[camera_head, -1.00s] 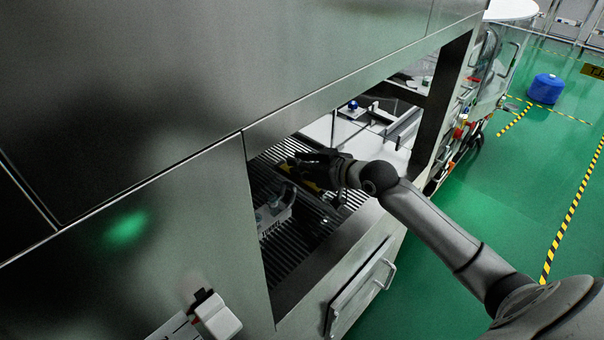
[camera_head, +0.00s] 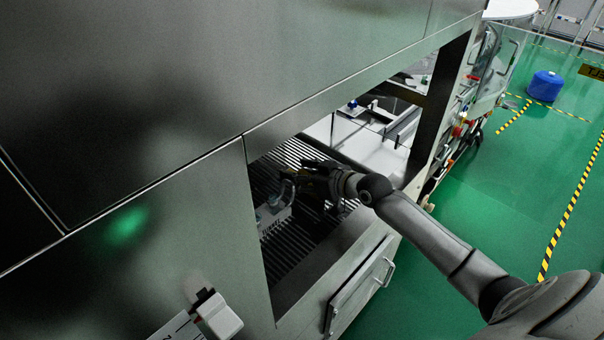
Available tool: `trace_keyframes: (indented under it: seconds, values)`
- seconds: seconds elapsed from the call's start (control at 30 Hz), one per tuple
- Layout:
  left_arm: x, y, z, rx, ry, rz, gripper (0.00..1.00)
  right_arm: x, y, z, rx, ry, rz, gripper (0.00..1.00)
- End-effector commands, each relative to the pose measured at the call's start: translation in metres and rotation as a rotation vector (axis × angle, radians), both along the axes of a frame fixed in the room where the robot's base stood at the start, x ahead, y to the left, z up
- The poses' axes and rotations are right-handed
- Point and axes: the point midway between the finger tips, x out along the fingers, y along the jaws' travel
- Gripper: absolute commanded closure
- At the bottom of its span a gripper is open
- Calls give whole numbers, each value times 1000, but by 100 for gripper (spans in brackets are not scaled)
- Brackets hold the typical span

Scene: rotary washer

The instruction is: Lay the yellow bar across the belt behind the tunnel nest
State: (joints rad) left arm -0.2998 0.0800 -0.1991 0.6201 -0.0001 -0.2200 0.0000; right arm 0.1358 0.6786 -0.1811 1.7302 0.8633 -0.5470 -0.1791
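My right gripper (camera_head: 296,176) reaches through the washer's opening, low over the dark ribbed belt (camera_head: 290,252). Its dark fingers are small and blurred, so I cannot tell whether they are open or shut. A dull yellowish trace of the yellow bar (camera_head: 307,171) shows at the fingers. Most of the bar is hidden, and I cannot tell whether it is gripped or resting on the belt. The pale tunnel nest (camera_head: 272,218), with dark lettering on its near side, stands on the belt at the left of the opening, just below the fingertips. My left gripper is not in view.
The washer's metal wall (camera_head: 120,170) fills the left and partly hides the belt. The opening's near sill (camera_head: 325,255) and right post (camera_head: 440,100) border my arm. A white surface (camera_head: 380,155) lies beyond the belt. A blue drum (camera_head: 545,87) stands on the green floor.

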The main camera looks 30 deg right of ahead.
Motion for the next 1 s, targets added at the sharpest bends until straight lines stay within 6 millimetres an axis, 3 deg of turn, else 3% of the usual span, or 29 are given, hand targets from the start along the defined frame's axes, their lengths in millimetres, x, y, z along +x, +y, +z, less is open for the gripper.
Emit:
trace_keyframes:
  seconds: [0.37,1.0]
  values:
    - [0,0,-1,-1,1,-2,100,-8,-4,4,-3,-2,-1,54]
    - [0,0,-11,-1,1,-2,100,-89,-32,38,-2,1,-1,54]
